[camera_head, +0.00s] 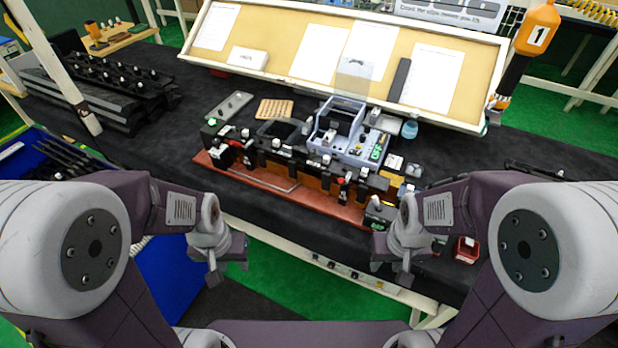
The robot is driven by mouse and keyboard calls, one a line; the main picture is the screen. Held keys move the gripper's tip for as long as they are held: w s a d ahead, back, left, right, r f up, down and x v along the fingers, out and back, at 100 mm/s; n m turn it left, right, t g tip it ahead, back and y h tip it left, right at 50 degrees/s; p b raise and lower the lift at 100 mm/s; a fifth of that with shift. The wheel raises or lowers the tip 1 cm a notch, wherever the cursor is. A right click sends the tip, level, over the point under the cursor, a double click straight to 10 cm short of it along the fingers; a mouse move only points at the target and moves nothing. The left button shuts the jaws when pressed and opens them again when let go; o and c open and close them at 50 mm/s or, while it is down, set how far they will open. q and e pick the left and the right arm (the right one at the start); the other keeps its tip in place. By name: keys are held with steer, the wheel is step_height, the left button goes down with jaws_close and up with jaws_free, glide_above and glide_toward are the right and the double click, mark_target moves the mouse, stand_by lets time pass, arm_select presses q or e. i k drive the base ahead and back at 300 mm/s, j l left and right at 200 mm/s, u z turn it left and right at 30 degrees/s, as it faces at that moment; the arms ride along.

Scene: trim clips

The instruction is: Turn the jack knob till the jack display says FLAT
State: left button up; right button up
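A long dark trim part with several clips (290,165) lies across a red-brown base (240,173) on the black-covered table. A black block with a pale knob on top (378,212) stands at its right front end, and a small green display on its front is too small to read. Another dark block with a green patch (212,127) stands at the left end. Which one is the jack I cannot tell for sure. My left gripper (226,276) hangs in front of the table's front edge, apart from the parts. My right gripper (403,278) is just in front of the right block. Their finger gaps are unclear.
A grey-blue fixture (336,130) with a green display stands behind the trim part. A tilted board with papers (275,45) closes off the back. An orange-and-black tool (528,45) hangs at right. A red cup (466,250) sits at the right front. Black racks (120,85) stand left.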

mark_target(216, 143)
steer(key=i+j+u, duration=0.25)
steer(key=u, duration=0.15)
steer(key=i+j+u, duration=0.35)
steer(key=k+l, duration=0.05)
steer(key=l, duration=0.05)
